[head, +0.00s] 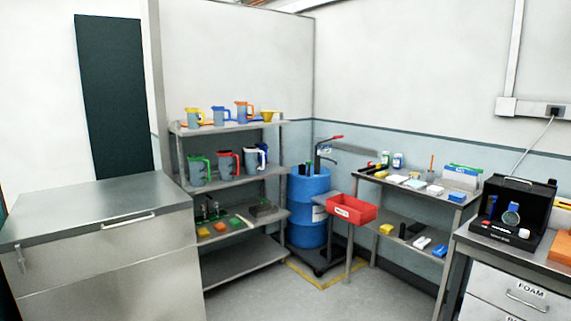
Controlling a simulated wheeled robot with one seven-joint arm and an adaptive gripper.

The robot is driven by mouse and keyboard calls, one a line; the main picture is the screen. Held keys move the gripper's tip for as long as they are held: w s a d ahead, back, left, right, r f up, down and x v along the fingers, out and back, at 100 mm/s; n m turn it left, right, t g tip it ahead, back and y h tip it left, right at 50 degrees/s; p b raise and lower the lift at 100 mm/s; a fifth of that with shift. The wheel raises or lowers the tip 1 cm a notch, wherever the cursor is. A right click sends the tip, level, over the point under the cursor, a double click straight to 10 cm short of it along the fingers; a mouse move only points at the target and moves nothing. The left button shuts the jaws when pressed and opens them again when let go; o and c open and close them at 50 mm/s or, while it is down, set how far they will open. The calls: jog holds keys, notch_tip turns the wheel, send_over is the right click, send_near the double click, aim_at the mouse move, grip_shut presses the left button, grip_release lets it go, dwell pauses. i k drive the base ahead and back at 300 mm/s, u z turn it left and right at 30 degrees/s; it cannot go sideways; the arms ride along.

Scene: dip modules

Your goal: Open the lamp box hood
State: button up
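A black box (536,201) stands on the bench at the far right. It looks like the lamp box, though I cannot read its label for certain. A dark panel with a small handle at its top edge rises at the back, and the front shows a dark hollow with a round blue-rimmed item (511,215) in or before it. I cannot tell whether the panel is the hood, or how far open it is. A white cable runs from behind the box up to a wall socket. My gripper is not in view.
A steel chest with a handle (128,220) stands at left. Shelves (232,125) hold several jugs. A blue drum (308,188), a red bin (351,209) and a side table (425,191) with small items fill the corner. The drawer unit (510,292) is below the box. Grey floor is clear in front.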

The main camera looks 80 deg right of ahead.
aim_at(512, 183)
jog(key=z, duration=4.15)
jog(key=k, duration=0.35)
jog(key=u, duration=1.35)
jog(key=i, duration=2.4)
jog(key=z, duration=1.3)
jog(key=i, duration=0.55)
jog(key=z, duration=0.55)
